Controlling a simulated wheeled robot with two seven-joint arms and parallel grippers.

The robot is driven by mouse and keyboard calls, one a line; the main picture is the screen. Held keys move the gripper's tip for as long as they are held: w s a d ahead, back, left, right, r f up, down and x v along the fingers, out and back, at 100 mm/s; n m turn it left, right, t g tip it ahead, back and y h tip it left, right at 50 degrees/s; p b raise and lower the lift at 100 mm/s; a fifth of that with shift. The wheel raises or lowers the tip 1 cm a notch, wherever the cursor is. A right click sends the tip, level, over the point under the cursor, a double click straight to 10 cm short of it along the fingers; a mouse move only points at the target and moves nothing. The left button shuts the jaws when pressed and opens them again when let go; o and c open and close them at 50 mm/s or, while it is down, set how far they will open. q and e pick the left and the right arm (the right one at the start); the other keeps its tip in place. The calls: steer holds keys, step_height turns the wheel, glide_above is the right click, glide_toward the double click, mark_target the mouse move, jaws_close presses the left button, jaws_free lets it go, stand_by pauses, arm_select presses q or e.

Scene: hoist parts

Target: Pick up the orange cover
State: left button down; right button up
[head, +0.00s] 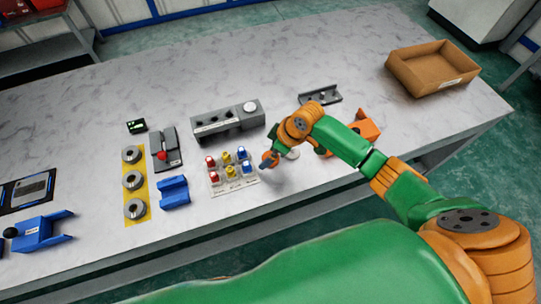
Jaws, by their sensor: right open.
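The orange cover (366,125) lies on the table right of centre, behind the green forearm of my right arm, which hides part of it. A small orange bit also shows at the near side of that arm. My right gripper (268,164) is open, pointing down near the table's front edge. It is to the left of the cover and apart from it, just right of the tray of small coloured parts. Its fingers are small and hard to make out. My left gripper is not in view.
A tray of red, yellow and blue parts (232,186) sits left of the gripper. Blue brackets (174,192), a yellow strip (138,190) with grey rings and a grey block (227,122) stand further left and behind. A cardboard box (432,75) is at back right.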

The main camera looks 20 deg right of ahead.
steer(key=shift+w+a+f, duration=0.15)
steer(key=shift+f, duration=0.4)
steer(key=c, duration=1.4)
steer(key=shift+o, duration=0.2)
steer(key=shift+r, duration=0.15)
